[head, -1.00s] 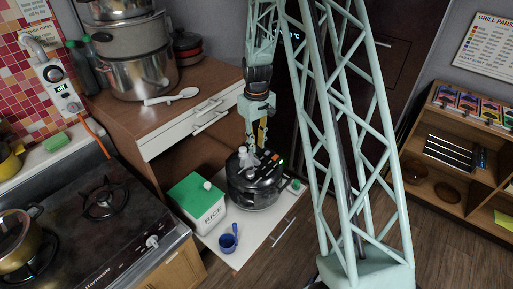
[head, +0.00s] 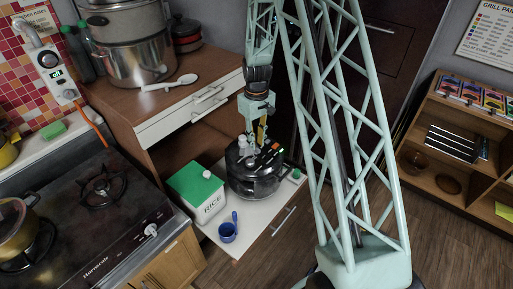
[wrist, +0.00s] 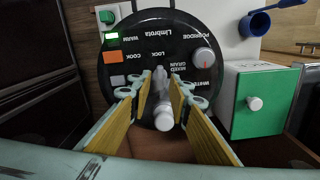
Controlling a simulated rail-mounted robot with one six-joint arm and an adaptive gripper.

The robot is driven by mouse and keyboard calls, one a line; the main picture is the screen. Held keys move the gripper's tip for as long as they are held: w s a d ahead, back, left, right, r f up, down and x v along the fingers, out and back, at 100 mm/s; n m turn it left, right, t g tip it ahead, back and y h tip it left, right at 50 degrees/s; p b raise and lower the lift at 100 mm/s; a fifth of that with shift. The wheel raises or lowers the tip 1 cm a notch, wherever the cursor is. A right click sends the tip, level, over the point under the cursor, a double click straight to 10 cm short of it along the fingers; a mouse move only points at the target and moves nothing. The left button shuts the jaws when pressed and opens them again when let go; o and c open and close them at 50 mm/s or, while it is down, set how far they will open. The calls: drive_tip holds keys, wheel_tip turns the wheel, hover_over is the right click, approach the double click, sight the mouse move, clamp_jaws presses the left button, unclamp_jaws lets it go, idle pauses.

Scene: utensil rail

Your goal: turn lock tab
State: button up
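The black rice cooker (head: 252,183) stands on a white pull-out shelf, and its round control lid (wrist: 130,35) fills the middle of the wrist view. A small pale lock tab (wrist: 159,76) sticks up beside the word LOCK. My gripper (wrist: 165,88) is open over the lid, with a yellow-padded finger on either side of the tab. I cannot tell whether either finger touches it. A pale knobbed post (wrist: 163,121) stands between the fingers, nearer the wrist camera. In the head view my gripper (head: 260,138) points down at the lid, and its fingertips are hard to make out.
A white rice box (head: 211,203) with a green lid and a blue cup (head: 228,232) stand close beside the cooker. The lid also carries a grey dial (wrist: 202,56) and an orange button (wrist: 115,57). A drawer front (head: 185,116) and counter are behind.

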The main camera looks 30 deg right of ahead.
sight(256, 150)
drive_tip(key=shift+f+b, duration=0.35)
drive_tip(key=shift+f, duration=0.85)
drive_tip(key=shift+f, duration=0.1)
drive_tip(key=shift+c, duration=0.6)
clamp_jaws()
